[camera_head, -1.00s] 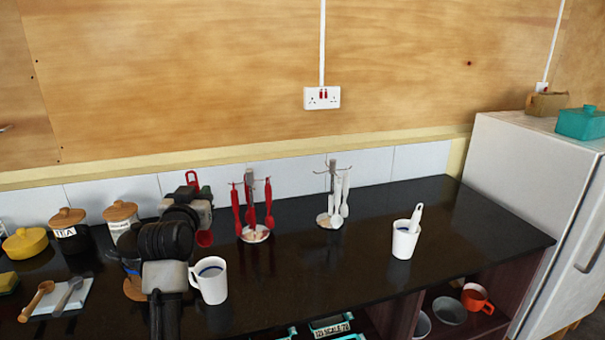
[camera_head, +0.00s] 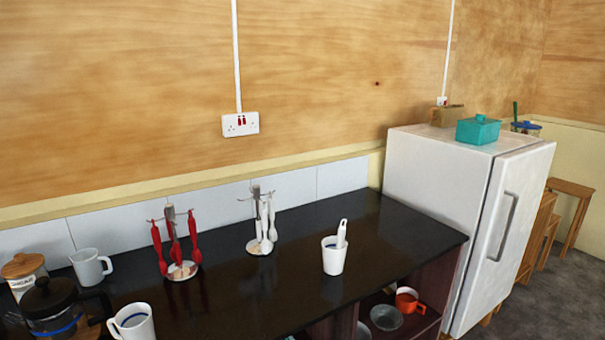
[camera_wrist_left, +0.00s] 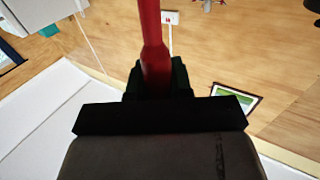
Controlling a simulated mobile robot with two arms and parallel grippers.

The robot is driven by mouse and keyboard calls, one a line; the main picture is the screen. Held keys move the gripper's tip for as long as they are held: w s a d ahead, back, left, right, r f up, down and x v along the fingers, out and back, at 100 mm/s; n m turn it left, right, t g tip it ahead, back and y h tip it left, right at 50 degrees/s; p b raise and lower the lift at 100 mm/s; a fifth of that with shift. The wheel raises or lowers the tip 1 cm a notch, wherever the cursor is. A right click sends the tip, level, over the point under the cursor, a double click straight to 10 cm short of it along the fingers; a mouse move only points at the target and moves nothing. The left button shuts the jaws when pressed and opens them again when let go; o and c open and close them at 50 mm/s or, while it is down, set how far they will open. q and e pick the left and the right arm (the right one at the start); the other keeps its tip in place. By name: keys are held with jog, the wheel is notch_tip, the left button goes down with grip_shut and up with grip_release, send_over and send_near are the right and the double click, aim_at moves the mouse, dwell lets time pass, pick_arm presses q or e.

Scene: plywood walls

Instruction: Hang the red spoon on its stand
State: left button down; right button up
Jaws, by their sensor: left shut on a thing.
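My left gripper (camera_wrist_left: 157,82) shows only in the left wrist view. It is shut on the handle of the red spoon (camera_wrist_left: 151,40); the spoon's far end is out of that picture. In the head view, a metal stand (camera_head: 171,214) with several red utensils (camera_head: 192,236) hanging from it stands on the black counter toward the left. Its round base (camera_head: 183,271) rests on the counter. Neither arm is in the head view, so I cannot see how far the held spoon is from the stand. My right gripper is not in view.
A second stand with white utensils (camera_head: 266,222) is right of the red one. A white cup with a utensil (camera_head: 334,258) is further right. The fridge (camera_head: 440,185) closes the counter's right end.

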pick_arm(q)
jog(key=s, duration=0.1)
jog(key=s+d, duration=0.1)
jog(key=s, duration=0.2)
jog(key=shift+d+f, duration=0.15)
jog(key=shift+d, duration=0.2)
